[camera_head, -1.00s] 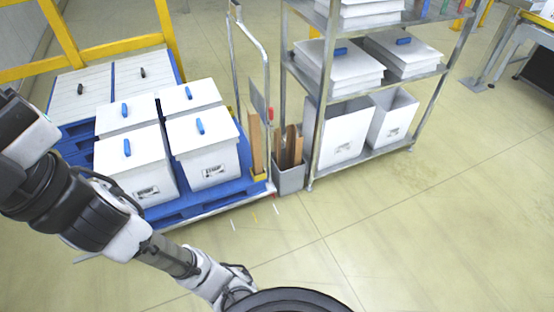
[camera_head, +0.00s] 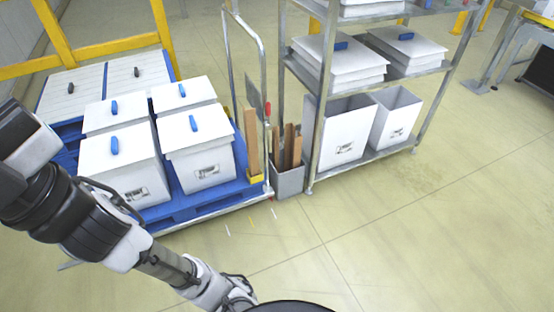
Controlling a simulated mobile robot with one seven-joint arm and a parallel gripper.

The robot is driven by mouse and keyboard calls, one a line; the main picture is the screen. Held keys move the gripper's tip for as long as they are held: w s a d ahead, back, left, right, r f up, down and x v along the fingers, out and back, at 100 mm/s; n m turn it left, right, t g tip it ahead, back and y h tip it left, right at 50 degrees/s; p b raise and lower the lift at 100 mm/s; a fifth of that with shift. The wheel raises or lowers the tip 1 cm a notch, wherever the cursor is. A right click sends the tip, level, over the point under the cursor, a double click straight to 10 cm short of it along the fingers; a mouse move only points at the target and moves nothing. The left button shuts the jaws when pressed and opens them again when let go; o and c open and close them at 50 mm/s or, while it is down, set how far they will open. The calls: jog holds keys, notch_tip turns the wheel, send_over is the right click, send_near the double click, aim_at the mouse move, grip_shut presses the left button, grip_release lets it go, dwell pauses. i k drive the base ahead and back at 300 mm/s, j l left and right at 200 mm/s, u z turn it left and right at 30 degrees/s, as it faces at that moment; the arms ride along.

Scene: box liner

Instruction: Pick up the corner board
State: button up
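A tall tan board (camera_head: 251,141), which looks like a corner board, stands upright at the right end of the blue cart, its foot in a yellow holder. Several brown boards (camera_head: 291,146) stand in a grey bin (camera_head: 290,183) between the cart and the shelf rack. I cannot tell which of these is the task's corner board. The end of my arm with my gripper (camera_head: 238,296) is at the bottom edge, over the floor in front of the cart, apart from all boards. Its fingers are not clear, and I see nothing held.
White lidded boxes (camera_head: 201,158) stand on the blue cart (camera_head: 190,215) with a metal handle frame. A metal rack (camera_head: 314,150) holds lids and open white boxes (camera_head: 346,130). A yellow barrier (camera_head: 105,50) stands behind.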

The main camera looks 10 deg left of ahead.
aim_at(275, 130)
jog(key=i+l+z, duration=0.1)
jog(key=i+l, duration=0.15)
jog(key=i, duration=0.6)
jog(key=i+l+z, duration=0.1)
jog(key=i, duration=0.75)
jog(key=i+l+z, duration=0.15)
jog(key=i, duration=0.7)
jog(key=i+j, duration=0.4)
jog(key=j, duration=0.1)
